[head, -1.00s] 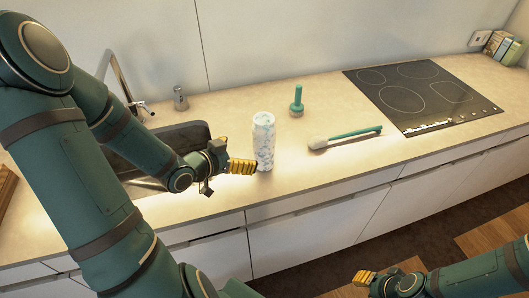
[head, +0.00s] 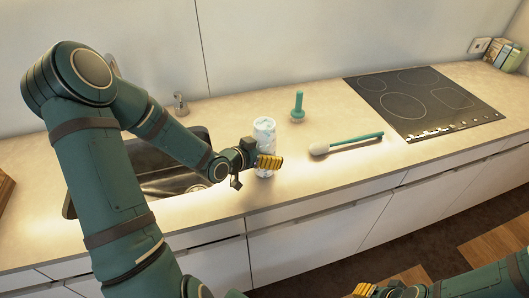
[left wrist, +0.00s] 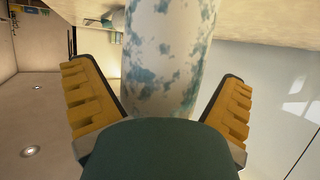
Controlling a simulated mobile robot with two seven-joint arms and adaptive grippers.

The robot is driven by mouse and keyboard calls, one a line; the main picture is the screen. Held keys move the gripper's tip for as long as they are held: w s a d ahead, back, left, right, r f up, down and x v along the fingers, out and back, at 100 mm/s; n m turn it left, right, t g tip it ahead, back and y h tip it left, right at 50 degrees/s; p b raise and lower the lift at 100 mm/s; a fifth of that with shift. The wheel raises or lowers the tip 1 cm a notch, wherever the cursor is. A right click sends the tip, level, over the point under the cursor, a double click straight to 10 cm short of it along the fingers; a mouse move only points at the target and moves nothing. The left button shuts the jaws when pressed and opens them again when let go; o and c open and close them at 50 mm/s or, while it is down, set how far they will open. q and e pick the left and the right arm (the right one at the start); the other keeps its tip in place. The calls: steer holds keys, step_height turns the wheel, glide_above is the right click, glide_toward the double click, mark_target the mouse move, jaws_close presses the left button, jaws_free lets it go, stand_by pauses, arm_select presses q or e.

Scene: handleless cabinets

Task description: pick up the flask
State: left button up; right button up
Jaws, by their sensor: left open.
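The flask (head: 265,133) is a white cylinder with blue-green speckles, standing upright on the counter right of the sink. My left gripper (head: 268,162) is at its lower half, with a yellow finger showing in front of it. In the left wrist view the flask (left wrist: 168,55) stands between the two yellow fingers of my left gripper (left wrist: 160,105), with a gap on each side, so the gripper is open around it. My right gripper (head: 366,290) shows only partly at the bottom edge, low in front of the cabinets.
A green plunger-like tool (head: 297,108) stands behind and right of the flask. A brush with a green handle (head: 352,142) lies to the right. The cooktop (head: 424,101) is farther right. The sink (head: 172,183) is left, and handleless drawers (head: 300,220) are below.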

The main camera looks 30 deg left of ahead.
mark_target(271, 124)
arm_select(q)
steer(key=c, duration=1.4)
steer(key=shift+r, duration=0.2)
steer(key=shift+r+p, duration=1.3)
steer(key=shift+r, duration=3.5)
